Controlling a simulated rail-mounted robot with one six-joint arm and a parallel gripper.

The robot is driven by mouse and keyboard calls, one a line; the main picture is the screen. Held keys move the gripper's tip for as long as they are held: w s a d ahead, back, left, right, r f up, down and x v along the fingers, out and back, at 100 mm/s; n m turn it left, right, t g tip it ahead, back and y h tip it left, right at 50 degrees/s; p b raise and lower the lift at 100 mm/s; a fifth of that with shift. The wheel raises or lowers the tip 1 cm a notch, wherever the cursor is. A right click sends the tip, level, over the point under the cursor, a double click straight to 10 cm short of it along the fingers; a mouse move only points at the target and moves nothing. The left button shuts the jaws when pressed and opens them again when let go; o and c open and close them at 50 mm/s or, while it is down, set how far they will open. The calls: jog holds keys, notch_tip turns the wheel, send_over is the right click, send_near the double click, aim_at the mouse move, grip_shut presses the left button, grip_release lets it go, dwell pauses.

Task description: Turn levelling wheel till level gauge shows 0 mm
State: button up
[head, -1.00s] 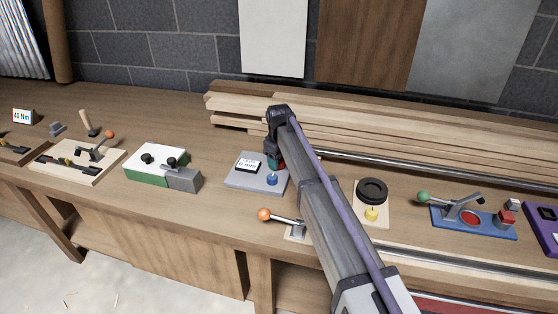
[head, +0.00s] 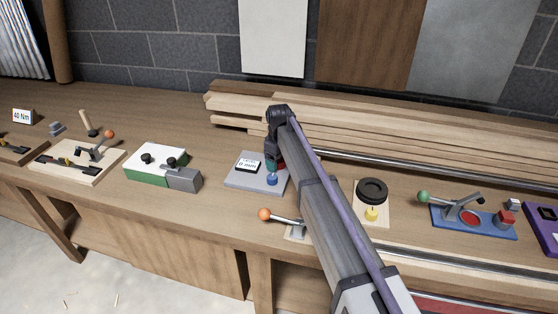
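The level gauge (head: 249,164) is a small white display on a grey plate (head: 240,183) near the middle of the bench. Its text seems to read 0 mm, but the characters are small and a sign or further digit may be lost. A blue knob (head: 272,179) stands at the front right of the same plate. A red and teal part (head: 281,163) shows behind it, mostly covered by my arm; I cannot tell whether it is the levelling wheel. My gripper (head: 272,168) points down over the plate, close to the blue knob. Its fingers are too small and covered to read.
A green and white box (head: 155,165) with a grey block is to the left. An orange-knobbed lever (head: 265,214) stands in front. A black ring (head: 372,190) on a light board and a blue plate with a green-knobbed lever (head: 424,197) are to the right. Timber planks (head: 380,125) lie behind.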

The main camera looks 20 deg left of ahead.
notch_tip(320, 180, up, 11)
jog(key=p, duration=1)
jog(key=shift+p, duration=0.4)
jog(key=shift+f, duration=0.1)
jog(key=s+d+m, duration=0.4)
jog(key=s+d, duration=0.4)
jog(key=d, duration=0.6)
jog(key=s+d+m, duration=0.5)
jog(key=s+d, duration=0.4)
jog(key=d, duration=0.6)
jog(key=s+d+m, duration=0.5)
jog(key=s+d, duration=0.4)
jog(key=d, duration=0.6)
jog(key=shift+s+d+f+b, duration=0.15)
jog(key=shift+s+f+b, duration=0.05)
jog(key=shift+f+b, duration=0.15)
